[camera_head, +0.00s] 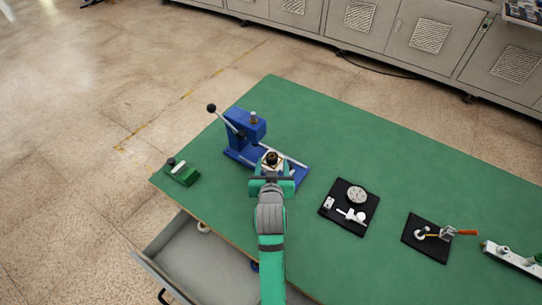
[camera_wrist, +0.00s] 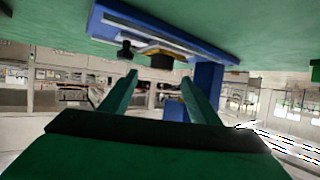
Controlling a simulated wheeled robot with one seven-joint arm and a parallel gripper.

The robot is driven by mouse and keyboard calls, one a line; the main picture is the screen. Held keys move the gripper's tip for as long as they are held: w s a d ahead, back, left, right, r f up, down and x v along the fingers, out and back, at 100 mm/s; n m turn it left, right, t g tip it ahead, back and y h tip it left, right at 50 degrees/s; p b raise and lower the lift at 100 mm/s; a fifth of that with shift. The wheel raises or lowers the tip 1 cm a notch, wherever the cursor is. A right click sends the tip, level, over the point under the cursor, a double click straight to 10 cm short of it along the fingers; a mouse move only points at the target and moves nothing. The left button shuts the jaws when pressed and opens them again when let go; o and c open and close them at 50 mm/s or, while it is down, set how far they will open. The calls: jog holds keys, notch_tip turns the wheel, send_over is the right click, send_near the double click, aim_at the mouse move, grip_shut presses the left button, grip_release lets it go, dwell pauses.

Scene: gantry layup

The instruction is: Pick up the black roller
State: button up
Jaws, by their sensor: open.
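A blue press (camera_head: 247,125) with a lever ending in a black knob stands on the green table. On its blue base, a dark, short cylinder (camera_head: 271,157) sits on a pale piece, just beyond my gripper (camera_head: 272,173). In the wrist view, which is upside down, my gripper (camera_wrist: 158,92) is open, with nothing between its two green fingers. The dark cylinder (camera_wrist: 162,62) and a smaller black knob (camera_wrist: 126,50) show beyond the fingertips, apart from them. I cannot tell for certain which dark piece is the black roller; a small black piece (camera_head: 171,161) also shows by the green block.
The green block (camera_head: 184,176) sits at the table's left corner. To the right lie a black mat (camera_head: 345,222) with a round dial and small parts, another black mat (camera_head: 412,239) with an orange-handled tool, and a pale rail (camera_head: 510,256). An open drawer (camera_head: 185,270) juts out below.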

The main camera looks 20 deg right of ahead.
aim_at(272, 156)
jog(key=shift+x, duration=3.35)
jog(key=shift+a+f, duration=0.1)
jog(key=c, duration=1.2)
